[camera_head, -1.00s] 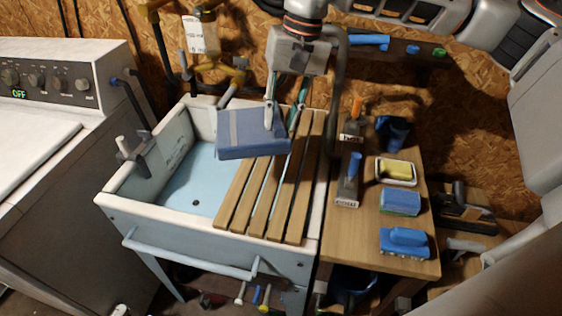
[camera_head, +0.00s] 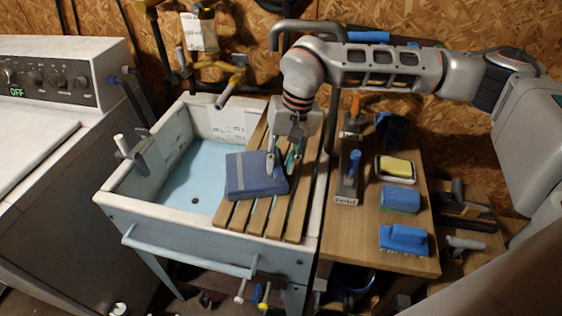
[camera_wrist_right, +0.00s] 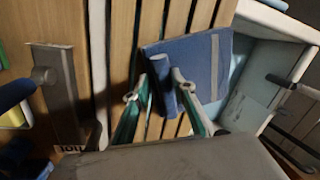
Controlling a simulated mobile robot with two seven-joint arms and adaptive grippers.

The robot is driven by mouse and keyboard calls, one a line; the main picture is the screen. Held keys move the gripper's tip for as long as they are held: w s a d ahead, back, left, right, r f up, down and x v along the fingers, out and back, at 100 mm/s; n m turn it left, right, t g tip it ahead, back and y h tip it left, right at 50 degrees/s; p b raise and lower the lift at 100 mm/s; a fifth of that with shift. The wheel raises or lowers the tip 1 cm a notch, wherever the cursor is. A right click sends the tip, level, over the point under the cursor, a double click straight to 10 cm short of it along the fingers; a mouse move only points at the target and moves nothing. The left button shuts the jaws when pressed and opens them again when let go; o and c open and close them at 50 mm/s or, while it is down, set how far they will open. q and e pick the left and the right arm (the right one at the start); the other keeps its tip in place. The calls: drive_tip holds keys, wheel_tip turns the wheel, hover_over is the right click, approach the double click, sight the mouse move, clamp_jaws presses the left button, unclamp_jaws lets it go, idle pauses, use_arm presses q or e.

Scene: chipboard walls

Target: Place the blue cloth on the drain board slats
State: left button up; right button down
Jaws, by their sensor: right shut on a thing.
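The blue cloth (camera_head: 250,178) is a folded flat pad with a pale stripe, and it also shows in the right wrist view (camera_wrist_right: 200,62). My right gripper (camera_head: 280,164) is shut on its right edge; the fingertips show in the wrist view (camera_wrist_right: 160,82), pinching a fold. The cloth lies over the left part of the drain board slats (camera_head: 296,218), with its left part out over the basin. I cannot tell whether it touches the slats. The wooden slats also show in the wrist view (camera_wrist_right: 124,40). My left gripper is not in view.
The pale blue sink (camera_head: 184,180) is open left of the slats. A wooden side table (camera_head: 355,235) on the right carries a yellow sponge (camera_head: 396,168), a blue sponge (camera_head: 400,199), a blue brush (camera_head: 404,239) and scrapers. Brass taps (camera_head: 222,70) stand behind the sink.

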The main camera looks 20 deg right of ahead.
drive_tip(key=c, duration=1.7)
unclamp_jaws()
drive_tip(key=shift+f, duration=0.1)
drive_tip(key=r, duration=0.4)
drive_tip(key=d+r, duration=0.1)
drive_tip(key=r, duration=0.3)
drive_tip(key=d+r, duration=0.1)
drive_tip(key=r, duration=0.3)
drive_tip(key=shift+s+d+r, duration=0.1)
drive_tip(key=shift+s, duration=0.15)
